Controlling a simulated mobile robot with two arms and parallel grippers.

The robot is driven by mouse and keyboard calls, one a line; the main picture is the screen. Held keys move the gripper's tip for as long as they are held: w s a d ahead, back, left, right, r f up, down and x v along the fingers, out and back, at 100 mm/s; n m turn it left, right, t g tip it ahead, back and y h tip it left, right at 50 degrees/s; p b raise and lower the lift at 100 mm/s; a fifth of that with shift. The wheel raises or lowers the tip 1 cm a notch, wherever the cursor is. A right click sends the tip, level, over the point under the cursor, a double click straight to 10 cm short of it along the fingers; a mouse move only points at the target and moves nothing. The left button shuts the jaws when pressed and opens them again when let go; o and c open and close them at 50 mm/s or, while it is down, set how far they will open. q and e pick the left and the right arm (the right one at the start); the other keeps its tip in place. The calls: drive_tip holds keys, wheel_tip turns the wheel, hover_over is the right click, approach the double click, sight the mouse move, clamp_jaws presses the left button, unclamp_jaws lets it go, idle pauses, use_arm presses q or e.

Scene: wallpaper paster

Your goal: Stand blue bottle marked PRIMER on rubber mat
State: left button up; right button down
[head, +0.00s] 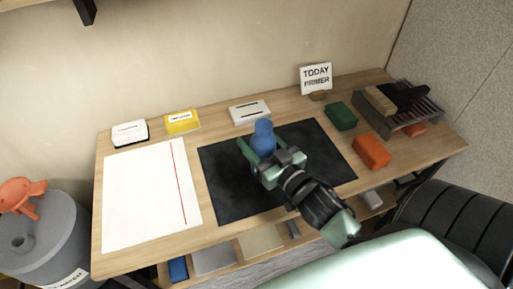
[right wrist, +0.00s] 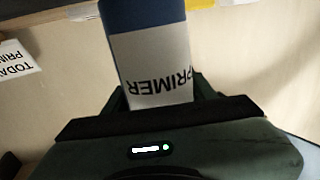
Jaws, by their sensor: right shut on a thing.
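The blue bottle (head: 263,138) is held upright over the black rubber mat (head: 225,190). In the right wrist view the blue bottle (right wrist: 147,14) has a white label reading PRIMER, upside down in that picture. My right gripper (head: 258,156) is shut on the bottle, with fingers on either side of it. The right gripper also shows in the right wrist view (right wrist: 160,98). The bottle's base is hidden behind the gripper, so I cannot tell whether it touches the mat. My left gripper is not in view.
A sheet with a red line (head: 145,195) lies left of the mat. A white block (head: 250,112), yellow box (head: 182,121) and TODAY PRIMER sign (head: 316,78) stand at the back. Green (head: 341,116) and orange (head: 371,150) blocks and a wire rack (head: 425,115) are at the right.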

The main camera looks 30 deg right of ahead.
drive_tip(key=shift+f, duration=1.3)
drive_tip(key=shift+c, duration=2.4)
unclamp_jaws()
drive_tip(key=shift+f, duration=0.2)
drive_tip(key=shift+r, duration=0.15)
drive_tip(key=s+p, duration=0.1)
drive_tip(key=s, duration=1.1)
drive_tip(key=shift+d, duration=0.15)
